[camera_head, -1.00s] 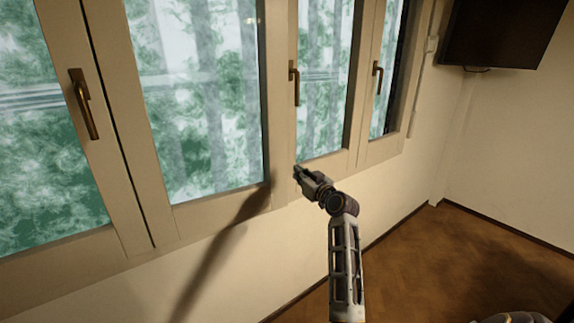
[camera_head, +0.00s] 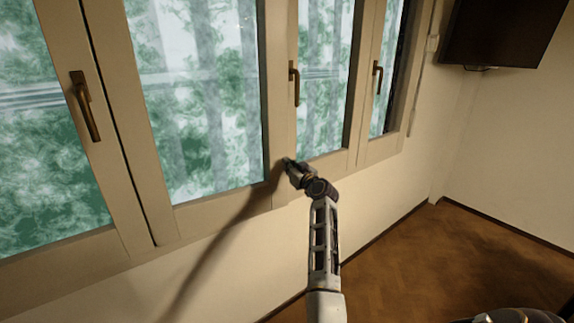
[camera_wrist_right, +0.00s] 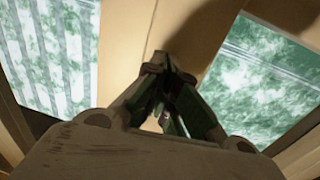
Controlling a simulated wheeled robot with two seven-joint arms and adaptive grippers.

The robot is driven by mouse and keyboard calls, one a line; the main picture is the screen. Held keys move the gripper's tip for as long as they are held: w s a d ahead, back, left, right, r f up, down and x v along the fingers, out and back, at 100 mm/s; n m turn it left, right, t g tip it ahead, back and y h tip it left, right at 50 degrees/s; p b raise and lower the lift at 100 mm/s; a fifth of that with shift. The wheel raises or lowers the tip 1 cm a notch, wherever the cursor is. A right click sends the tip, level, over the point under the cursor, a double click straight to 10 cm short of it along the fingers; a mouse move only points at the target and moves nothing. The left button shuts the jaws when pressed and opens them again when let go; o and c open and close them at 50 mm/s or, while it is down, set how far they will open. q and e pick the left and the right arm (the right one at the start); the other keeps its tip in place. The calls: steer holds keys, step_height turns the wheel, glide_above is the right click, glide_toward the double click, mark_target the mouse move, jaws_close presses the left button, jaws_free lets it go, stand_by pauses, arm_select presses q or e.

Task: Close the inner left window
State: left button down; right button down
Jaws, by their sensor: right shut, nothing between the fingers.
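A row of pale-framed windows runs along the wall. The second pane from the left (camera_head: 200,90) is a wide sash with no handle visible on it. The far-left sash has a brass handle (camera_head: 85,105); another handle (camera_head: 294,83) is on the third sash and one (camera_head: 377,77) on the rightmost. I cannot tell which sash stands ajar. My right gripper (camera_head: 288,163) is shut and empty, at the lower frame between the second and third panes. Its fingers (camera_wrist_right: 168,65) point at the pale frame in the wrist view; contact is unclear. My left gripper is out of view.
The wall (camera_head: 390,200) below and right of the windows is bare. A dark screen (camera_head: 505,32) hangs at the upper right. The wooden floor (camera_head: 430,260) is clear at the lower right. My arm's shadow falls across the wall and lower frame.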

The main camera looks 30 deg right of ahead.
mark_target(279, 156)
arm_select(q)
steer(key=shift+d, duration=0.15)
arm_select(e)
steer(key=shift+w, duration=0.3)
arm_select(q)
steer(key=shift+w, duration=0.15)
arm_select(e)
steer(key=shift+w, duration=0.15)
